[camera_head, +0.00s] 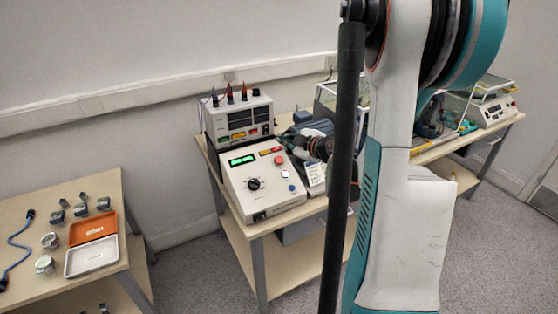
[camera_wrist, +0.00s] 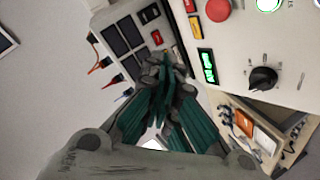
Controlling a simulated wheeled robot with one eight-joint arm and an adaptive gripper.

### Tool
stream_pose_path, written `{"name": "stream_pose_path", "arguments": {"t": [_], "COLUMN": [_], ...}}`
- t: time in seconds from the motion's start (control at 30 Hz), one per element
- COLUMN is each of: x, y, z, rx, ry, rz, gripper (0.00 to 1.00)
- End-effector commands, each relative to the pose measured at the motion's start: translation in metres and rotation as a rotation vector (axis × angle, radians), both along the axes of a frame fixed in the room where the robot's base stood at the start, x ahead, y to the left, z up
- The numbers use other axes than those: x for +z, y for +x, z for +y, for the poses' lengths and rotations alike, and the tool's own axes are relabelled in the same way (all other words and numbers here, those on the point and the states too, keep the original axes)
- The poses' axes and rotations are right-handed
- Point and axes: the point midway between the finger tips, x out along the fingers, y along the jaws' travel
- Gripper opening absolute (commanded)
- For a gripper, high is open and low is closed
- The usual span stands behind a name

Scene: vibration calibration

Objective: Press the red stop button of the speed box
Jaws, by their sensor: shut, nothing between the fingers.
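The speed box (camera_head: 262,203) is a white sloped console on the middle table, with a lit green display (camera_head: 242,160) and a black knob (camera_head: 254,184). Its red stop button (camera_head: 279,160) is round and sits at the upper right of the panel. In the wrist view the red button (camera_wrist: 217,10) is at the top edge, right of my fingers. My gripper (camera_wrist: 165,75) is shut and empty, with dark green fingers. It is apart from the red button, with its tips over the rear instrument in that view. In the head view it is partly hidden near the box's right side.
A white instrument (camera_head: 238,122) with several cable plugs on top stands behind the speed box. Below the red button are a white button (camera_head: 285,174) and a blue one (camera_head: 292,188). Grey floor lies between tables.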

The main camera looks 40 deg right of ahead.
Motion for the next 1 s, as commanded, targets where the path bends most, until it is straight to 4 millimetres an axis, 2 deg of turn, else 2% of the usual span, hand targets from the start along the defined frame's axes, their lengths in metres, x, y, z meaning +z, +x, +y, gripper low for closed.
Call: {"name": "stream_pose_path", "arguments": {"t": [0.33,0.8,1.0], "x": [-0.013,-0.068,-0.08], "y": [0.006,0.03,0.036], "z": [-0.001,-0.007,-0.008], "rx": [0.0,0.0,0.001], "ry": [0.0,0.0,0.0], "rz": [0.0,0.001,0.001], "gripper": [0.0,0.0,0.0]}}
